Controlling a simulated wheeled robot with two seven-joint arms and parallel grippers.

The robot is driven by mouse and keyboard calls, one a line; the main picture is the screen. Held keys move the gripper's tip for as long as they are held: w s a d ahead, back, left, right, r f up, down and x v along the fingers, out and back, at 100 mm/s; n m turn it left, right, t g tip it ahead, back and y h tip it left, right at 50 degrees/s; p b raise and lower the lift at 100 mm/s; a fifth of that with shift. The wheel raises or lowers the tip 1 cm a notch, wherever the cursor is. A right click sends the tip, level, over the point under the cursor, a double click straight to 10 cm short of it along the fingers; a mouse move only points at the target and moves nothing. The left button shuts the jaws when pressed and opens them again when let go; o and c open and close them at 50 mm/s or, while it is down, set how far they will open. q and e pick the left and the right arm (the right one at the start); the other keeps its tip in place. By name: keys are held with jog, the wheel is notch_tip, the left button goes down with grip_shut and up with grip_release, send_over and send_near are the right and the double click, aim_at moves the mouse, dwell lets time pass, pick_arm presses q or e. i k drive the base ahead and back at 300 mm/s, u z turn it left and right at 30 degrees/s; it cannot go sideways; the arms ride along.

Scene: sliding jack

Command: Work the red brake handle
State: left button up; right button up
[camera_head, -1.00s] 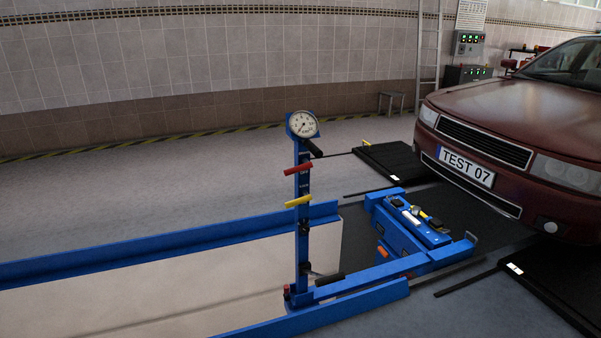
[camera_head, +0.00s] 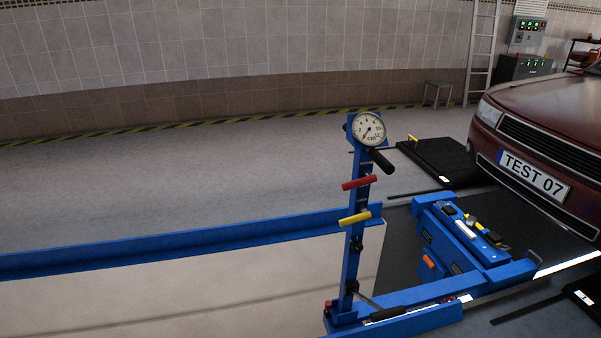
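The red brake handle (camera_head: 359,182) is a short bar set crosswise on the blue upright post (camera_head: 351,262), below the round gauge (camera_head: 368,129). A yellow handle (camera_head: 355,218) sits on the post just below the red one. Neither of my grippers shows in the head view, and nothing touches the red handle.
Blue rails (camera_head: 190,240) border the pale pit beside the post. A blue jack unit (camera_head: 460,240) stands to its right. A dark red car (camera_head: 550,130) with plate TEST 07 is at the right. Grey floor (camera_head: 180,180) behind the rail is clear.

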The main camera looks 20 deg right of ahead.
aim_at(370, 178)
jog(key=z, duration=0.05)
jog(key=i, duration=1)
jog(key=z, duration=0.5)
